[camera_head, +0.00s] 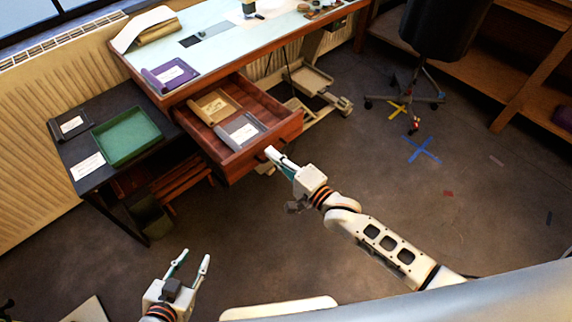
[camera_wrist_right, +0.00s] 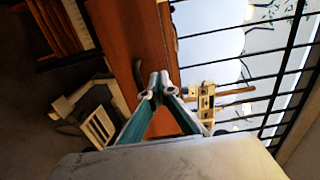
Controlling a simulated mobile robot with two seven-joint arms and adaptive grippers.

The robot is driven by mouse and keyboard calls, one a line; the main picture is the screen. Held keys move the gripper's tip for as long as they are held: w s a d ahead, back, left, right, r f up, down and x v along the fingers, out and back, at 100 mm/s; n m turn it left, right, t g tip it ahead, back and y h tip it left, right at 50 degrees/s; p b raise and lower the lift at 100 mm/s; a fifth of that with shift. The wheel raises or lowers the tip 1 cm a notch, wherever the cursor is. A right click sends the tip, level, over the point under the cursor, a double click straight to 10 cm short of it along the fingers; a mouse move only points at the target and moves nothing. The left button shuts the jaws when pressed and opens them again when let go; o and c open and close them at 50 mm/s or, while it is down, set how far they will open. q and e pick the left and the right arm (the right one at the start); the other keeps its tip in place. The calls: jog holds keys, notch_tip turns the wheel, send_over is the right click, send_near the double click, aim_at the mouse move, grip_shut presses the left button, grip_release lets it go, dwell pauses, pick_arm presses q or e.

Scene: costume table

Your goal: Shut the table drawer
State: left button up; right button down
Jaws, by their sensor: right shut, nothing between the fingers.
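The wooden table drawer (camera_head: 288,132) is pulled out from under the light-topped table (camera_head: 225,50). A tan packet (camera_head: 213,106) and a grey packet with a white label (camera_head: 240,130) lie inside it. My right gripper (camera_head: 270,152) is shut and empty, with its fingertips at the drawer's front panel close to its dark handle; I cannot tell whether they touch. In the right wrist view the closed fingertips (camera_wrist_right: 158,82) are beside the reddish-brown wood (camera_wrist_right: 130,35) and a dark curved handle (camera_wrist_right: 140,78). My left gripper (camera_head: 190,262) is open and empty, low and away from the drawer.
A dark side table (camera_head: 78,150) with a green tray (camera_head: 125,135) stands left of the drawer. A purple folder (camera_head: 170,75) lies on the tabletop above the drawer. A black chair (camera_head: 435,30) stands at the back right. The floor in front is mostly clear.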

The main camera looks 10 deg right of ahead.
jog(key=shift+x, duration=1.1)
